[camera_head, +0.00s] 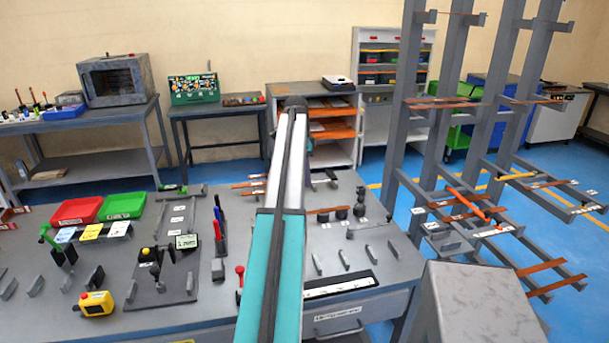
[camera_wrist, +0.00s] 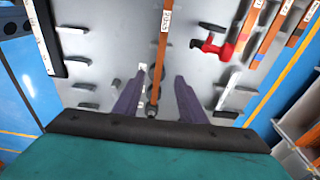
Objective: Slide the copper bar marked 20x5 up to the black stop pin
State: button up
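In the wrist view, a copper bar (camera_wrist: 160,50) with a small white label runs from the top edge down the grey table toward my fingertips. In the head view, my arm hides most of the gripper and this bar.
Low grey brackets (camera_wrist: 78,87) flank the work area. In the head view, a tall grey rack (camera_head: 440,120) with copper bars stands to the right.

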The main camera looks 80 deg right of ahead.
aim_at(310, 212)
jog(key=shift+s+d+f+p, duration=0.15)
jog(key=shift+f+p, duration=0.4)
jog(key=shift+f, duration=1.7)
jog(key=shift+s+d+f+p, duration=0.1)
jog(key=shift+s+f+p, duration=0.35)
jog(key=shift+f, duration=1.85)
jog(key=shift+s+d+f+p, duration=0.1)
jog(key=shift+f+p, duration=0.55)
jog(key=shift+f, duration=1.6)
grip_shut()
